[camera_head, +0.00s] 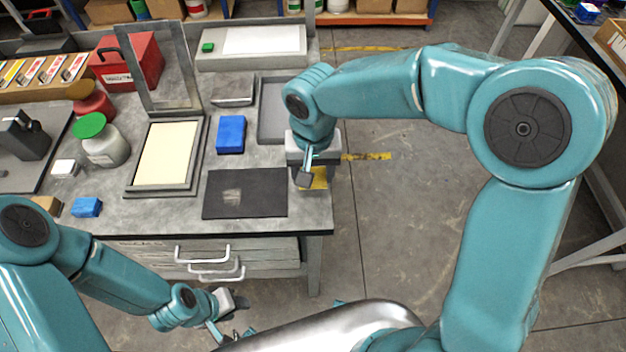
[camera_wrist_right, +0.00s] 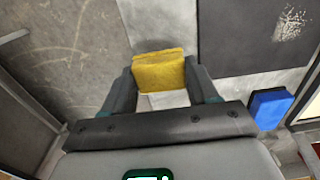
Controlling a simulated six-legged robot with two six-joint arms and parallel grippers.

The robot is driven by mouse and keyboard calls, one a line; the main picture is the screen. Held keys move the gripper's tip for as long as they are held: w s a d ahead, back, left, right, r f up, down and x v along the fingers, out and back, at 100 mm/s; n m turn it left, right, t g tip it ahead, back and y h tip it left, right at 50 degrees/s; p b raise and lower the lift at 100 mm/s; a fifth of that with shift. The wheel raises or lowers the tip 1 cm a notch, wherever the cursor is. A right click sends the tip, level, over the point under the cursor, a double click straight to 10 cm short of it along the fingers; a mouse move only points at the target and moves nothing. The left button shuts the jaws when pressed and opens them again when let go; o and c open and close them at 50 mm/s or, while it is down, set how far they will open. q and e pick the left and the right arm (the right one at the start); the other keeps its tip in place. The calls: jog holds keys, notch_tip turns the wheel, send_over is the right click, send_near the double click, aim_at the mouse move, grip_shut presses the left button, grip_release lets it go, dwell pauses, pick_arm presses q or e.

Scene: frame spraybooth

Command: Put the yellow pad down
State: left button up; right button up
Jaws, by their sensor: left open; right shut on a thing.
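The yellow pad (camera_head: 319,179) is at the right edge of the workbench in the head view, partly hidden by my right gripper (camera_head: 306,178). In the right wrist view the yellow pad (camera_wrist_right: 159,70) sits between the two fingers of my right gripper (camera_wrist_right: 160,82), which is shut on it. A strip of grey bench top shows beyond the pad, with the floor to its left. Whether the pad touches the bench I cannot tell. My left gripper (camera_head: 230,325) is open and empty, low in front of the bench drawers.
A dark mat (camera_head: 245,194) with a pale worn patch lies left of my right gripper. A blue block (camera_head: 231,134), a grey tray (camera_head: 270,125) and a framed cream panel (camera_head: 166,154) lie farther back and left. A green-lidded jar (camera_head: 101,145) stands at left.

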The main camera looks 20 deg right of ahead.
jog(key=shift+f, duration=2)
jog(key=shift+f, duration=0.1)
jog(key=o, duration=0.9)
jog(key=shift+o, duration=0.2)
notch_tip(320, 180, up, 12)
jog(key=shift+s+r, duration=0.1)
jog(key=shift+r, duration=0.1)
jog(key=shift+s+f, duration=0.1)
